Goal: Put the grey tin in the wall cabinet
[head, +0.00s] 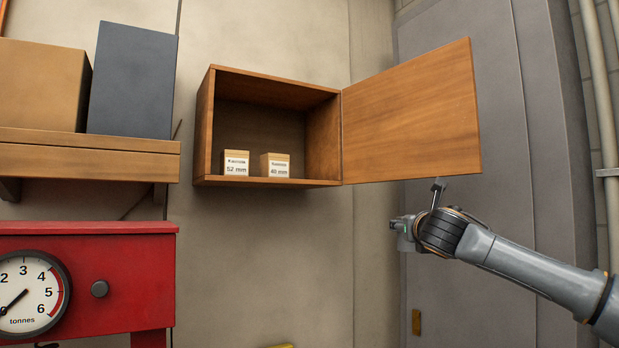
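The wall cabinet (202,130) hangs on the wall near the middle of the head view. Its wooden door (410,115) stands wide open to the right. Inside, on the cabinet floor, are two small labelled boxes, one marked 52 mm (236,163) and one marked 40 mm (275,166). I see no grey tin in this view. My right gripper (415,210) is just below the open door, to the right of the cabinet. Its fingers are small and partly turned away, so I cannot tell their opening. My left gripper is out of view.
A wooden shelf (90,160) at the left carries a tan box (40,85) and a dark blue-grey box (132,80). Below it stands a red machine (125,260) with a tonnes dial (30,295). The wall below the cabinet is clear.

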